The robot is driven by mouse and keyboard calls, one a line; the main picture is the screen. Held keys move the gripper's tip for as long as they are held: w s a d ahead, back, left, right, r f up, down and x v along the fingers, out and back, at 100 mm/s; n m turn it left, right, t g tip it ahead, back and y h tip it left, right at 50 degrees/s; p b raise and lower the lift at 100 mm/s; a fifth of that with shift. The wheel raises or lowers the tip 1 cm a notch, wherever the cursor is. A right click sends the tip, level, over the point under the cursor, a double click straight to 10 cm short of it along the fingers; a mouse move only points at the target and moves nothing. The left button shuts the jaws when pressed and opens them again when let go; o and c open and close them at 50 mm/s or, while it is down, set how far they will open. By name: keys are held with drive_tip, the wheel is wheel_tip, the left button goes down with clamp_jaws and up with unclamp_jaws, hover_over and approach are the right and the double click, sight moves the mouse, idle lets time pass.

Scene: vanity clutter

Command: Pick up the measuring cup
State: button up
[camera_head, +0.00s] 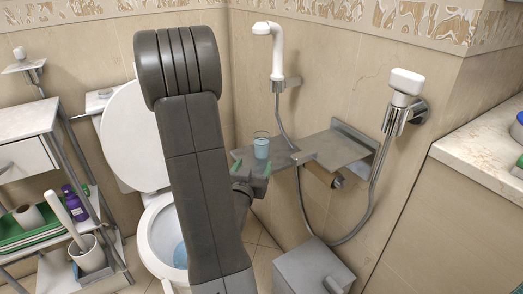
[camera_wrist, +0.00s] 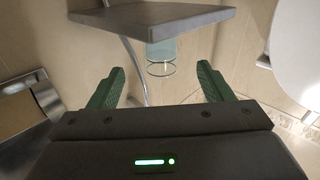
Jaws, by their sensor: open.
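A small light-blue cup (camera_head: 261,149), which looks like the measuring cup, stands upright on a grey wall shelf (camera_head: 302,157). A thin wire-like loop rises above its rim. In the wrist view, which looks upside down, the cup (camera_wrist: 161,50) appears below the shelf slab (camera_wrist: 150,20). My gripper (camera_head: 252,168) is open and empty, with green fingers, at the near edge of the shelf by the cup. In the wrist view the cup lies past the fingertips (camera_wrist: 161,70) and between them sideways. The fingers do not appear to touch it.
A toilet (camera_head: 128,135) stands left, partly behind my arm. A grey bin (camera_head: 313,268) stands below the shelf. A cart (camera_head: 25,125) is far left, a counter (camera_head: 485,142) right.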

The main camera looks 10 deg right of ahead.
sight(260, 149)
drive_tip(key=b+x, duration=0.1)
drive_tip(key=x, duration=1)
drive_tip(key=shift+w+d+r, duration=0.1)
drive_tip(key=shift+w, duration=0.2)
drive_tip(key=c, duration=1.2)
drive_tip(key=shift+r, duration=0.25)
